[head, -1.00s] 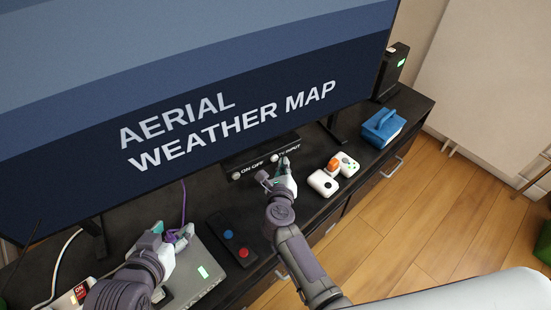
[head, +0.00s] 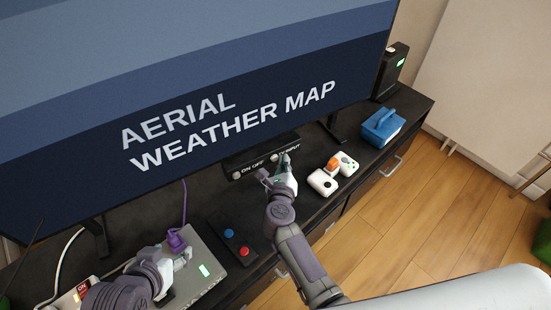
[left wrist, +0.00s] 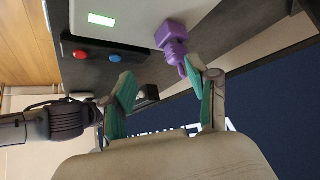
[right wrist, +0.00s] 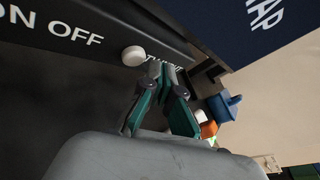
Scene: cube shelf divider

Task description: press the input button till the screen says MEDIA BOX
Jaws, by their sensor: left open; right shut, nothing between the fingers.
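The TV screen (head: 300,60) reads AERIAL WEATHER MAP. Below it, a dark panel (head: 257,165) carries ON OFF and TV INPUT labels. The round white input button (right wrist: 133,55) sits left of the TV INPUT label in the right wrist view. My right gripper (right wrist: 163,80) is shut and empty, its tips just beside the button and over part of that label; I see no clear contact. It also shows in the head view (head: 285,168). My left gripper (left wrist: 160,82) is open, with one finger close to a purple plug (left wrist: 172,38) on the silver box.
The silver box (head: 212,262) stands on the dark cabinet, front left. A black controller (head: 233,240) with red and blue knobs lies beside it. White items (head: 324,182) with an orange part and a blue box (head: 383,126) stand to the right. A purple cable rises behind the plug.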

